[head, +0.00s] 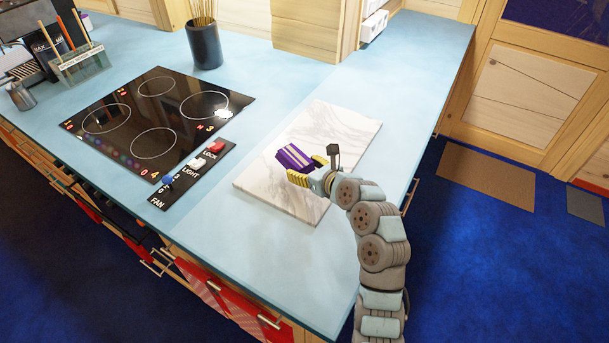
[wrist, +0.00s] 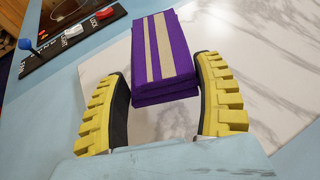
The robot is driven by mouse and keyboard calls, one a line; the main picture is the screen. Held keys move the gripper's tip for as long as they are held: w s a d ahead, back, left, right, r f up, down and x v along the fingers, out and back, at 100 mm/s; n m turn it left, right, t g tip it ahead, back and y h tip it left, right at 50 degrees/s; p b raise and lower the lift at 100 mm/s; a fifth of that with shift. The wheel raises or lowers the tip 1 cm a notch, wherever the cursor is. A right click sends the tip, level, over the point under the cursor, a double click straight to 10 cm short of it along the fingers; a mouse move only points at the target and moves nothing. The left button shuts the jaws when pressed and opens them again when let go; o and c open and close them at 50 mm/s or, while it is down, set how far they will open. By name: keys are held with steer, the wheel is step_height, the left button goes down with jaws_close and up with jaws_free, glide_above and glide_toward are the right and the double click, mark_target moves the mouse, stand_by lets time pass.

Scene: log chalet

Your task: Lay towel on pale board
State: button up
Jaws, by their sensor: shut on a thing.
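The towel (head: 293,157) is a folded purple bundle with pale stripes. It also shows in the wrist view (wrist: 165,50), between the two yellow-padded fingers. My gripper (head: 308,169) is shut on the towel's near end. The pale board (head: 345,130) is a white, grey-veined marble slab lying flat on the counter. The towel and gripper are over the board's middle-left part. I cannot tell whether the towel's underside touches the board. The fingers hide part of the towel in the head view.
A black cooktop (head: 158,122) and a switch panel (head: 193,172) lie left of the board on the blue counter (head: 120,200). A dark utensil holder (head: 205,44) stands behind. The board's far part is clear. The counter's right edge runs close to the board.

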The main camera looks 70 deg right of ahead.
steer(key=shift+d+f, duration=0.15)
steer(key=shift+f, duration=0.1)
steer(key=shift+d+f, duration=0.1)
steer(key=shift+f, duration=1.55)
steer(key=shift+f, duration=0.1)
steer(key=o, duration=0.8)
steer(key=shift+r, duration=0.2)
steer(key=v, duration=1.2)
steer(key=shift+f+b, duration=0.1)
steer(key=shift+b, duration=0.3)
